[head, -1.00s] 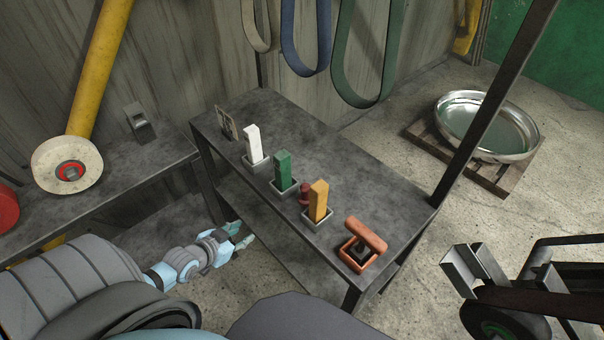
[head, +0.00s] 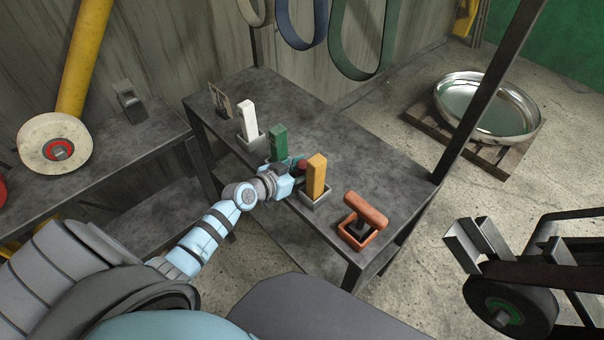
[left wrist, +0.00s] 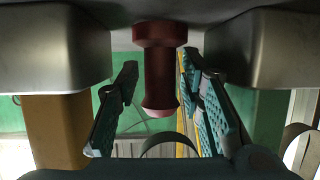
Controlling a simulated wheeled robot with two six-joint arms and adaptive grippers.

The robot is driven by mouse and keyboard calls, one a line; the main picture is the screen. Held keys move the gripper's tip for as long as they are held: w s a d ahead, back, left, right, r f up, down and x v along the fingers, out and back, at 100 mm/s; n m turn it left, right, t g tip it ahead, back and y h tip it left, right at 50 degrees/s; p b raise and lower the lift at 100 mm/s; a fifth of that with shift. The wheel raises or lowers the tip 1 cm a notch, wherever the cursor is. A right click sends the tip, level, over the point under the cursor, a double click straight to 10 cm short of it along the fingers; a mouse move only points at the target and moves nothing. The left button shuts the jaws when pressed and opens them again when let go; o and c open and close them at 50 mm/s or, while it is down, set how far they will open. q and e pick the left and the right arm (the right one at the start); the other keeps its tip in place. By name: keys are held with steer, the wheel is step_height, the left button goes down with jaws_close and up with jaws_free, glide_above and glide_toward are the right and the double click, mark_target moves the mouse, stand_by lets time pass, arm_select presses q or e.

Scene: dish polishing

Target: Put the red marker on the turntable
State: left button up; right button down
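The dark red marker (head: 302,166) is a small knobbed peg standing on the dark metal table (head: 335,140), between the green block (head: 279,141) and the yellow block (head: 317,176). In the left wrist view the marker (left wrist: 160,75) appears upside down, midway between the two textured fingers. My left gripper (head: 294,166) is at the table's near edge, its fingers on either side of the marker. The fingers are open, with a gap on each side (left wrist: 160,95). The marker is partly hidden in the head view. My right gripper is not in view. I cannot identify a turntable for certain.
The green and yellow blocks stand in small trays close beside the left gripper. A white block (head: 248,120) and an orange stamp-like piece (head: 366,212) stand further along. A shiny dish (head: 487,105) rests on a wooden pallet. A wheeled machine (head: 510,300) is at the right.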

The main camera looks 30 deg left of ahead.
arm_select(q)
steer(key=shift+w+f, duration=0.1)
steer(key=shift+w, duration=0.1)
jaws_close()
